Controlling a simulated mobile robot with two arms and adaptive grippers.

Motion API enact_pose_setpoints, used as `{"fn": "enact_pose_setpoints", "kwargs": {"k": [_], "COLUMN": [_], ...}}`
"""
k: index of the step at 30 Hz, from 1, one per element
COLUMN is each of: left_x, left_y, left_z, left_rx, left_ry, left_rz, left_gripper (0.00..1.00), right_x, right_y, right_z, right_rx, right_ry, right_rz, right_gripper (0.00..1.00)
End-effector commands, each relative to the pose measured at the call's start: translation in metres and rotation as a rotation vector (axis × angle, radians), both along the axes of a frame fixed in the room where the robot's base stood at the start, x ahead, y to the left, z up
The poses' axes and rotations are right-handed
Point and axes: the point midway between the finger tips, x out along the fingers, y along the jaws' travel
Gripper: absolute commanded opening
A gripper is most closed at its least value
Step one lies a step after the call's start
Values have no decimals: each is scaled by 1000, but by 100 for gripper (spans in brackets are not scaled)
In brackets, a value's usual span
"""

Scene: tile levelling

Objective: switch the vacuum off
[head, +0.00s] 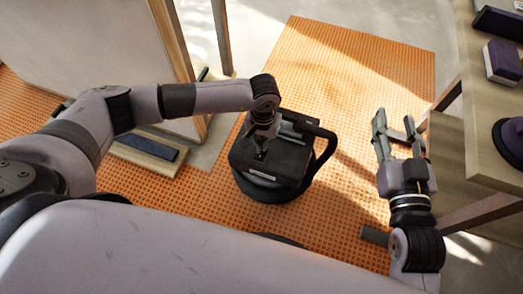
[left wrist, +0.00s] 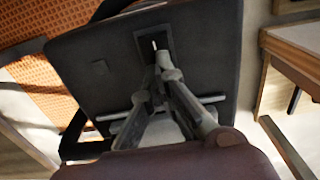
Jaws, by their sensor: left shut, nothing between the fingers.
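The vacuum (head: 268,165) is a black, boxy unit on a round base with a black loop handle (head: 326,155) on its right side. It stands on the orange floor mat. My left gripper (head: 261,152) is shut and empty, pointing down at the vacuum's top. In the left wrist view its fingertips (left wrist: 160,58) are together at a dark recessed panel (left wrist: 155,45) with a small light mark, on the vacuum's top (left wrist: 90,60). I cannot tell whether they touch it. The switch's position is not clear. My right gripper (head: 396,122) is open and empty, to the right of the vacuum.
An orange textured mat (head: 340,65) covers much of the floor. A wooden bench (head: 470,130) at right holds a purple-and-white block (head: 503,62) and a dark round item (head: 511,138). A board with a dark strip (head: 150,148) lies left of the vacuum. The mat behind the vacuum is clear.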

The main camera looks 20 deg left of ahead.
Motion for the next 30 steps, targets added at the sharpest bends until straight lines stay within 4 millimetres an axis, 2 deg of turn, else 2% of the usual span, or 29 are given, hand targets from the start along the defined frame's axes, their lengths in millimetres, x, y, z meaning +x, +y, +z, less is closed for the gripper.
{"fn": "enact_pose_setpoints", "kwargs": {"k": [17, 30], "left_x": [0, 0], "left_y": [0, 0], "left_z": [18, 31], "left_rx": [0, 0], "left_ry": [0, 0], "left_rz": [0, 0], "left_gripper": [0, 0], "right_x": [-11, -27], "right_y": [-10, -18], "right_z": [-43, -74], "right_rx": [-60, -102], "right_ry": [240, 415], "right_rz": [-16, -28], "right_gripper": [40, 40]}}
